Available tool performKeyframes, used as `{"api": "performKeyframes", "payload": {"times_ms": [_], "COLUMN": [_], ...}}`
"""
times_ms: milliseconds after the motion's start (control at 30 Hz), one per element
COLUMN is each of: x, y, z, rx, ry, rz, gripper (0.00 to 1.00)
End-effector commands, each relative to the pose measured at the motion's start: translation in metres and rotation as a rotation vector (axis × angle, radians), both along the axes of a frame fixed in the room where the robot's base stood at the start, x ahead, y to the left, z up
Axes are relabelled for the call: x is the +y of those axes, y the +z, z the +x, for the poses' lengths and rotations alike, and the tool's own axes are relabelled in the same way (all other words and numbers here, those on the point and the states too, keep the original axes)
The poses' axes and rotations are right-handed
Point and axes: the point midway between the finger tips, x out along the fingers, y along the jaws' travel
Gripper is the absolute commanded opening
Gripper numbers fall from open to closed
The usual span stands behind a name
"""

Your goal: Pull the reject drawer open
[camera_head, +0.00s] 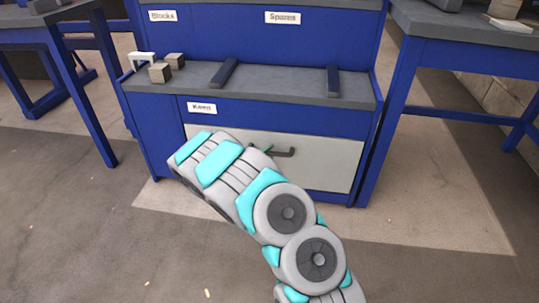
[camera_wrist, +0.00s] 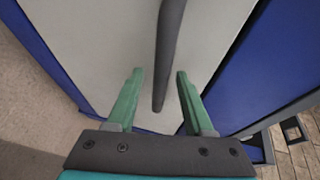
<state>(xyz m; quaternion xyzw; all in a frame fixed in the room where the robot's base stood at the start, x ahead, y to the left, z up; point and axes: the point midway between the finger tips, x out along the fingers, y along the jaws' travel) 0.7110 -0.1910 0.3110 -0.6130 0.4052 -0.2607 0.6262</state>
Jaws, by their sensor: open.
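The drawer (camera_head: 325,158) has a pale grey front, low in the blue workbench, and looks shut. Its dark bar handle (camera_head: 285,152) shows to the right of my arm's end; part of it is hidden. In the wrist view the handle (camera_wrist: 168,50) runs down from the top edge, its end lying between the two green fingers. My gripper (camera_wrist: 160,85) is open, with a finger on either side of the handle and gaps on both sides. I cannot tell how deep the handle sits between them. My arm hides the drawer's left part in the head view.
The blue workbench (camera_head: 250,115) has a "Keep" label (camera_head: 202,108) above the drawer, small blocks (camera_head: 160,72) and two dark bars on top. "Blocks" and "Spares" labels mark the back panel. Blue tables stand left and right (camera_head: 470,55). The floor before the drawer is clear.

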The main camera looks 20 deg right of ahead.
Motion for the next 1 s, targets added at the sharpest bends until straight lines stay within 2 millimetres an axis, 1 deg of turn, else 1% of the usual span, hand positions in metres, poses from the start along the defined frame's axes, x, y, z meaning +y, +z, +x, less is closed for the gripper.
{"api": "performKeyframes", "payload": {"times_ms": [33,133,400,433,867,900,1000], "x": [-0.0044,-0.0092,-0.0105,-0.0104,-0.0101,-0.0101,-0.0101], "y": [-0.0015,-0.0018,-0.0015,-0.0015,-0.0017,-0.0017,-0.0018], "z": [0.0018,0.0046,0.0058,0.0059,0.0058,0.0058,0.0058], "rx": [0.000,0.000,0.000,0.000,0.000,0.000,0.000], "ry": [-0.002,-0.002,-0.001,-0.001,-0.001,-0.001,-0.001], "rz": [0.001,0.000,-0.001,-0.001,-0.001,-0.001,0.000], "gripper": [0.52,0.52,0.52,0.51,0.03,0.00,0.00]}}
